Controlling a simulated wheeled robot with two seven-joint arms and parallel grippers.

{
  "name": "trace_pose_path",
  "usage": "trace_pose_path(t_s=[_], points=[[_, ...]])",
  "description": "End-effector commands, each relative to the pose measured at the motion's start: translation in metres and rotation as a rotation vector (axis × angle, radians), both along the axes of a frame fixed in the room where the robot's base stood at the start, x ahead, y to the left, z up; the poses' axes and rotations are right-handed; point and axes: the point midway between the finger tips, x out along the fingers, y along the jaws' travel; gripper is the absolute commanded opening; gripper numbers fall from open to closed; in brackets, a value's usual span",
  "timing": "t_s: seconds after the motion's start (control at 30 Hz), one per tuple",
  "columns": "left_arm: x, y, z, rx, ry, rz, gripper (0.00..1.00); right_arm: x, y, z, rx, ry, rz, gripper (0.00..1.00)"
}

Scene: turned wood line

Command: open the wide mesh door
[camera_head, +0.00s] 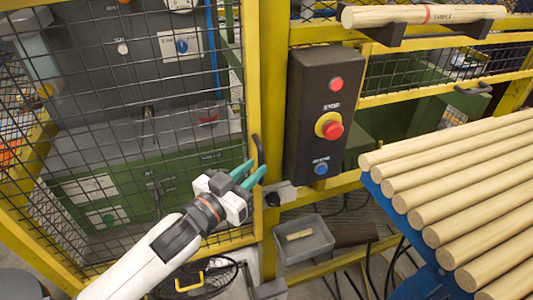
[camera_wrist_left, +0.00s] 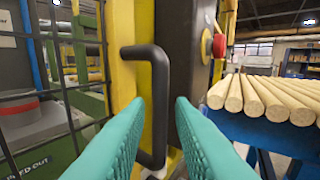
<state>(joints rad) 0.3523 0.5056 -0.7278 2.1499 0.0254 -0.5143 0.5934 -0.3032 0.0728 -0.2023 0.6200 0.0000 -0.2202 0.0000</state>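The wide mesh door (camera_head: 125,130) has a yellow frame and black wire mesh and fills the left of the head view. It looks shut against the yellow post. Its black bar handle (camera_head: 258,152) is upright on the door's right edge and shows large in the wrist view (camera_wrist_left: 160,100). My left gripper (camera_head: 254,174) is open, with its teal fingers at the handle's lower part. In the wrist view, the bar appears in the gap between the two fingertips (camera_wrist_left: 160,104). I cannot tell whether the fingertips reach past it. My right gripper is not in view.
A dark control box (camera_head: 318,115) with red and blue buttons hangs right of the handle. Pale wooden rods (camera_head: 450,190) lie on a blue rack (camera_head: 400,205) at right. A grey tray (camera_head: 304,250) sits below. A grey and green machine stands behind the mesh.

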Motion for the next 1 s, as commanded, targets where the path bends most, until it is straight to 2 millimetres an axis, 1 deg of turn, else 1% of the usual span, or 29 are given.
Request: trace_pose_path(t_s=[0.03,0.1,0.3,0.43,0.67,0.7,0.77,0.8,0.83,1.0], points=[[0.009,-0.007,0.002,-0.001,0.0,0.001,0.22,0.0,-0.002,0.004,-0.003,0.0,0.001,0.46],[0.019,-0.014,0.002,0.0,0.0,0.001,0.22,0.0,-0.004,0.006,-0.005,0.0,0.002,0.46],[0.037,-0.029,0.001,0.0,0.0,0.001,0.22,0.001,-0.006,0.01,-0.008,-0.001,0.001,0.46],[0.041,-0.032,0.0,0.001,0.001,0.001,0.22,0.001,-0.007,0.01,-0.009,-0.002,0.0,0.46],[0.042,-0.033,-0.001,0.001,0.001,0.001,0.22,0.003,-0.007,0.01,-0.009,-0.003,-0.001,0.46],[0.042,-0.033,-0.001,0.001,0.001,0.001,0.2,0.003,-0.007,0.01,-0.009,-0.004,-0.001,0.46],[0.042,-0.033,-0.001,0.001,0.001,0.001,0.1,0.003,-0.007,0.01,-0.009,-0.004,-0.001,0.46],[0.042,-0.033,-0.001,0.001,0.001,0.001,0.04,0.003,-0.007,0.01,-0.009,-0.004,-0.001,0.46],[0.042,-0.033,-0.001,0.001,0.001,0.001,0.0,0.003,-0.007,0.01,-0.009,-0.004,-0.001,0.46],[0.042,-0.032,-0.001,0.001,0.001,0.001,0.0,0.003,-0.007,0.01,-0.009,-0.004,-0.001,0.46]])
